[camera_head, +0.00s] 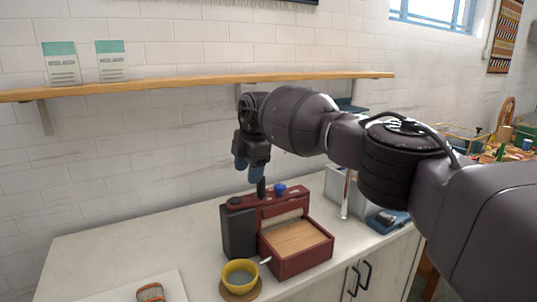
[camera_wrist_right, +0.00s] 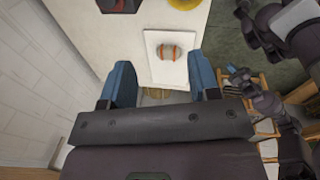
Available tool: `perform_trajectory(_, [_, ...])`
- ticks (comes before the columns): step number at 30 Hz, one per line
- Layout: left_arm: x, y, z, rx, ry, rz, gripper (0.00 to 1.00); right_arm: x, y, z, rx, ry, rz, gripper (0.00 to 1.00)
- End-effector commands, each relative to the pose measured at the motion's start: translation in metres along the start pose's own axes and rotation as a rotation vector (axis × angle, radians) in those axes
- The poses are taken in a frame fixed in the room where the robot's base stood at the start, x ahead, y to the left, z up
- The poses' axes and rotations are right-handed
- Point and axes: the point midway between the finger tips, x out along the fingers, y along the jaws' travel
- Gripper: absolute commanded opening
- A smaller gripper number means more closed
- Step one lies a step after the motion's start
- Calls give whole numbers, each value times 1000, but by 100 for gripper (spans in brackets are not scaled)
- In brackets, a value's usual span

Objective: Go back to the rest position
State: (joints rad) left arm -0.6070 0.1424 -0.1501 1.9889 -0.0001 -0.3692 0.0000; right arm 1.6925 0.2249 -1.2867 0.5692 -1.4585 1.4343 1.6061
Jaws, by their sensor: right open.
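My right gripper (camera_head: 252,178) is raised at the wall, above and behind the dark red machine. In the right wrist view its two blue fingers (camera_wrist_right: 161,88) stand wide apart with nothing held between them. A striped orange and grey skein (camera_wrist_right: 168,51) lies on a white mat (camera_wrist_right: 160,75), well beyond the fingers. In the head view the skein (camera_head: 150,292) shows at the bottom edge. What looks like my left gripper (camera_wrist_right: 238,80) shows small at the right of the wrist view; its jaws are unclear.
The dark red machine (camera_head: 300,262) with a black side part stands on the pale counter (camera_head: 100,255). A yellow cup (camera_head: 240,273) sits on a brown saucer in front. A wooden shelf (camera_head: 200,84) runs along the wall above. A grey box (camera_head: 340,185) stands to the right.

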Motion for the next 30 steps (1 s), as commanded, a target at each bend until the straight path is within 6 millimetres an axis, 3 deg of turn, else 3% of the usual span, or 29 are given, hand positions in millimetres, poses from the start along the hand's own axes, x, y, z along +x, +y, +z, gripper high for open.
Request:
perform_trajectory(4, [5, 1, -9, 2, 18, 3, 0, -5, 31, -54, -267, 137, 208, 56])
perform_trajectory(9, [5, 1, -12, 3, 24, 3, 0, -36, 59, -143, -541, 335, 526, 56])
perform_trajectory(12, [3, 0, -8, 2, 17, 2, 0, -47, 62, -188, -627, 472, 728, 56])
perform_trajectory(16, [0, 0, -3, 1, 7, 0, 0, -59, 56, -226, -620, 643, 1000, 56])
perform_trajectory(19, [-1, 0, 0, 0, 1, 0, 0, -66, 48, -233, -537, 732, 1177, 56])
perform_trajectory(23, [-1, 0, 2, 0, -3, -1, 0, -69, 36, -223, -375, 801, 1344, 56])
perform_trajectory(30, [1, 0, 0, 0, 1, 0, 0, -56, 8, -171, -11, 835, 1521, 56])
